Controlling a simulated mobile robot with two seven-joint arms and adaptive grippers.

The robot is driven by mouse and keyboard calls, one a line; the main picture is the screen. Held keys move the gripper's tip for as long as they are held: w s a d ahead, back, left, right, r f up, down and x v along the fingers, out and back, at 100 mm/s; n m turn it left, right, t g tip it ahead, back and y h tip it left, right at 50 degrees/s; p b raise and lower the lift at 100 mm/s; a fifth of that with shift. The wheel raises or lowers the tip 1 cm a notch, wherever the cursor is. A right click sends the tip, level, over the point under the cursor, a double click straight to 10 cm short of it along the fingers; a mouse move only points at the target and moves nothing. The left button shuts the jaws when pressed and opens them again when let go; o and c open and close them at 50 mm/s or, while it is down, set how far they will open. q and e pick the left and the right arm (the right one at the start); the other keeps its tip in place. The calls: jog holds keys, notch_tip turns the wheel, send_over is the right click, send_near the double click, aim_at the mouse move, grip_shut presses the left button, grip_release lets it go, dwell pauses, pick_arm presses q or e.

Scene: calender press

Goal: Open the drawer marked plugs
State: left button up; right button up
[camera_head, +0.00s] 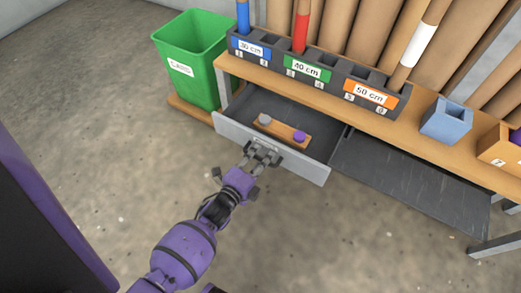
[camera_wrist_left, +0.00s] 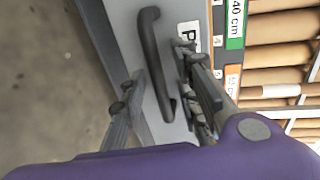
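The drawer (camera_head: 308,168) under the wooden bench is pulled out, its inside showing. A wooden strip (camera_head: 275,128) in it bears a grey plug (camera_head: 264,118) and a purple plug (camera_head: 299,137). My left gripper (camera_head: 262,155) is at the middle of the drawer front. In the left wrist view, the dark bar handle (camera_wrist_left: 151,70) stands between the two fingers of my left gripper (camera_wrist_left: 162,65). The fingers are apart, with a gap beside the handle. A white label (camera_wrist_left: 189,38) next to it shows only its first letter, P. My right gripper is not in view.
A green bin (camera_head: 195,62) stands left of the drawer. On the bench top (camera_head: 412,121) are a dark rack (camera_head: 340,72) marked 30, 40 and 50 cm, a blue box (camera_head: 446,122) and an orange box (camera_head: 499,146). Floor before the drawer is clear.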

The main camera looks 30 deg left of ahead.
pick_arm(q)
jog(key=shift+s, duration=0.1)
jog(key=v, duration=1.2)
dwell(0.4)
